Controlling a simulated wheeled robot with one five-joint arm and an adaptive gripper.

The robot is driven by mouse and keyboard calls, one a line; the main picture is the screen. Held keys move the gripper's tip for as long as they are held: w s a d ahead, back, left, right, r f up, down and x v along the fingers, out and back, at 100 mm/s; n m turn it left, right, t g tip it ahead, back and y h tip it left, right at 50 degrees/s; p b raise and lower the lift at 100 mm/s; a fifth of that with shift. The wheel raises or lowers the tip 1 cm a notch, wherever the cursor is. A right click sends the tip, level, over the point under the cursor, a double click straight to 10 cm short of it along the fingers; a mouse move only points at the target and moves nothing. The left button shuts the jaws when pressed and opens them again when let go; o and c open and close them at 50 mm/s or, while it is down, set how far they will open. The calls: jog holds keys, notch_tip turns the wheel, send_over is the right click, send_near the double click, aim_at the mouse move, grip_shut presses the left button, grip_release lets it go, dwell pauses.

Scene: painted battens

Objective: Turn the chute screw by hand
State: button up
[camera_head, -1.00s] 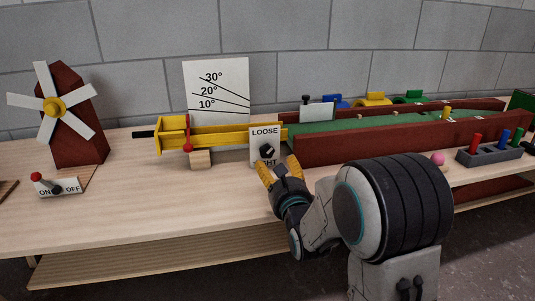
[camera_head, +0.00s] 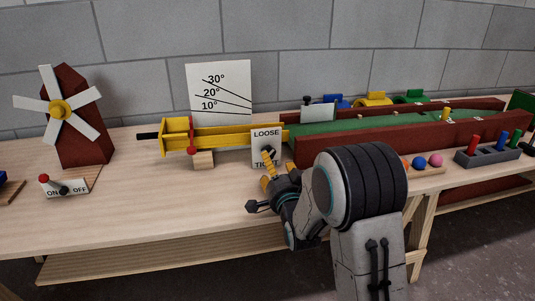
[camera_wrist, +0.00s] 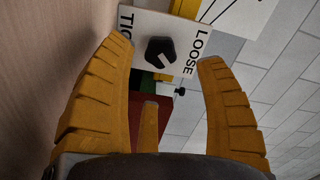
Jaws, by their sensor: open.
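The chute screw is a black knob (camera_head: 268,153) on a white upright plate (camera_head: 258,136) marked LOOSE at the top and TIGHT below. A yellow finger partly covers the knob and lower lettering in the head view. My gripper (camera_head: 269,168) is in front of the plate, just below the knob. In the wrist view the knob (camera_wrist: 160,50) shows whole, with a pale mark on its face. My open gripper (camera_wrist: 165,55) has its fingertips on either side of the knob in the picture. The fingers look apart from it, with nothing held.
The yellow chute (camera_head: 225,138) runs left from the plate, with an angle card (camera_head: 219,92) behind it. A red-walled green track (camera_head: 390,133) lies right. A windmill (camera_head: 75,115) and ON/OFF switch (camera_head: 63,188) stand left. The front tabletop is clear between switch and gripper.

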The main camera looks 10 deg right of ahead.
jog(key=w+b, duration=0.4)
jog(key=shift+w+f, duration=0.2)
jog(key=shift+w, duration=0.2)
jog(key=shift+w+r, duration=0.15)
jog(key=shift+w, duration=1.05)
jog(key=c, duration=1.2)
